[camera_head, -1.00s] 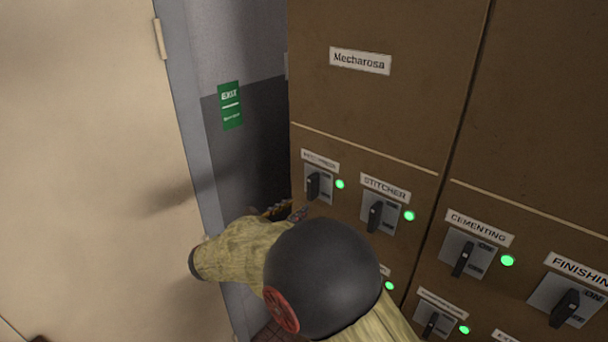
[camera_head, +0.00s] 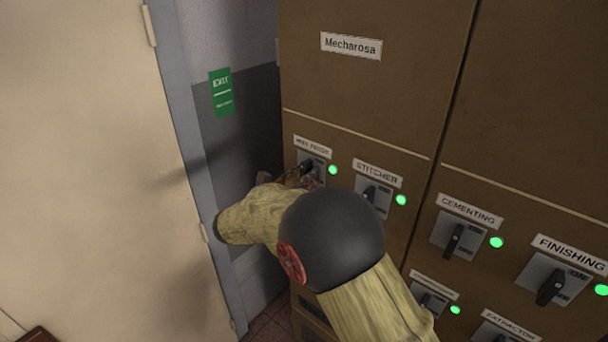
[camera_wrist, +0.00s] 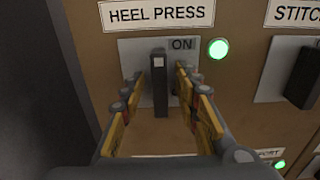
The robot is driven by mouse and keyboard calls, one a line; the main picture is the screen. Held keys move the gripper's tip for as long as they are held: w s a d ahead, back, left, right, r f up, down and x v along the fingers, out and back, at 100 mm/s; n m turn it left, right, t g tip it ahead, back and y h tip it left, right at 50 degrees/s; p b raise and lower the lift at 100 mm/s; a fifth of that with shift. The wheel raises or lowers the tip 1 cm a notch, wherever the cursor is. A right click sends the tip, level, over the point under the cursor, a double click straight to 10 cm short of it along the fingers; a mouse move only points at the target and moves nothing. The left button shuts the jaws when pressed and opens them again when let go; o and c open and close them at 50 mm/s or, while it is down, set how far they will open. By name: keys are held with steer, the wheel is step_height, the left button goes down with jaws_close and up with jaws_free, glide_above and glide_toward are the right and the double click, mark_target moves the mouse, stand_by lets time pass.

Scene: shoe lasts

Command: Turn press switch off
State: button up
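The heel press switch (camera_wrist: 159,85) is a black lever on a grey plate under the "HEEL PRESS" label (camera_wrist: 157,14). In the wrist view the lever stands upright near the "ON" mark, and the round lamp (camera_wrist: 218,48) at its right glows green. My gripper (camera_wrist: 158,88) is open, with one finger on each side of the lever and a visible gap on both sides. In the head view my gripper (camera_head: 300,178) is at the upper left switch and partly covers it; the lit green lamp (camera_head: 333,170) shows beside it.
The stitcher switch (camera_head: 374,194) is close on the right. Cementing (camera_head: 454,238) and finishing (camera_head: 551,286) switches are farther right, with lit green lamps. A grey wall with an exit sign (camera_head: 221,92) and a pale door (camera_head: 80,150) are at the left.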

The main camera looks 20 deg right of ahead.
steer(key=c, duration=0.8)
jaws_close()
